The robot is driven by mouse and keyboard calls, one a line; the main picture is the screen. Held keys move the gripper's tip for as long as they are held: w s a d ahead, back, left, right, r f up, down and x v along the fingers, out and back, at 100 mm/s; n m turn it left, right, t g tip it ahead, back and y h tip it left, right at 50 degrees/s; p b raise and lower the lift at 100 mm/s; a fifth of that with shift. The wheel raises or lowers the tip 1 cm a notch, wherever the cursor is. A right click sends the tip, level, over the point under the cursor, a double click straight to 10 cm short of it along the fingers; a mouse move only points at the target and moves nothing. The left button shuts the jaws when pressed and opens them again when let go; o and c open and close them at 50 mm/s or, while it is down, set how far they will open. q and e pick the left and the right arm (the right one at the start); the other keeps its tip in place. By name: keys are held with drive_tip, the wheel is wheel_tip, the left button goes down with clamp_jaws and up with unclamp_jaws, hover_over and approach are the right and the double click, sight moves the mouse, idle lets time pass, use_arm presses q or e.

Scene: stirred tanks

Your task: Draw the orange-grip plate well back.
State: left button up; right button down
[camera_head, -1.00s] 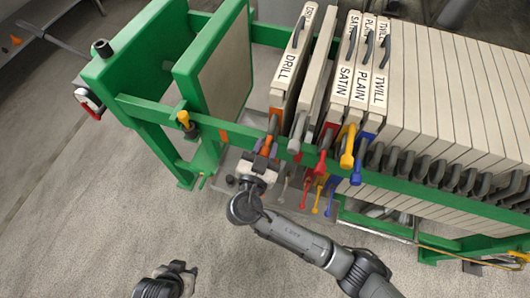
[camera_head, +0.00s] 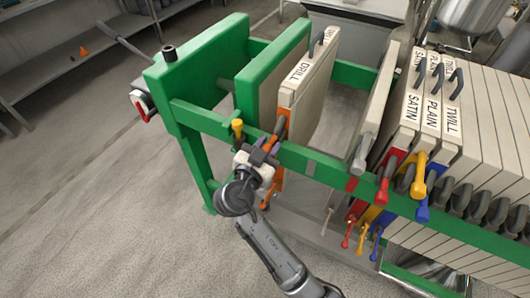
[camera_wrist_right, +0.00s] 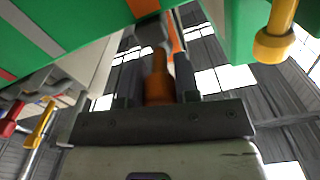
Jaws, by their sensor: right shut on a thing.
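The orange-grip plate (camera_head: 305,75) is cream, edged in orange, and labelled DRILL. It hangs upright near the left end of the green frame, close to the cream-faced green block (camera_head: 246,75). Whether they touch I cannot tell. My right gripper (camera_head: 266,152) is at its near side, shut on the orange grip. In the right wrist view, the grip (camera_wrist_right: 157,85) stands between the two fingers (camera_wrist_right: 157,75). My left gripper is out of view.
A wide gap separates the plate from a grey-handled plate (camera_head: 380,100). Right of that stand the SATIN (camera_head: 412,105), PLAIN (camera_head: 432,110) and TWILL (camera_head: 452,120) plates, then a packed stack.

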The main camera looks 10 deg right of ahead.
drive_tip(key=shift+w+a, duration=0.1)
drive_tip(key=shift+a, duration=0.1)
idle(0.3)
drive_tip(key=c, duration=1.2)
unclamp_jaws()
drive_tip(key=o, duration=0.4)
drive_tip(key=shift+c, duration=0.2)
wheel_tip(320, 180, up, 4)
drive_tip(key=shift+r+p, duration=0.25)
drive_tip(key=shift+p, duration=0.55)
drive_tip(key=s+d+r+p, duration=0.3)
drive_tip(key=s+d+r, duration=0.3)
drive_tip(key=d, duration=0.3)
drive_tip(key=shift+s+d+r, duration=0.15)
drive_tip(key=shift+s+r, duration=0.15)
drive_tip(key=shift+s, duration=0.15)
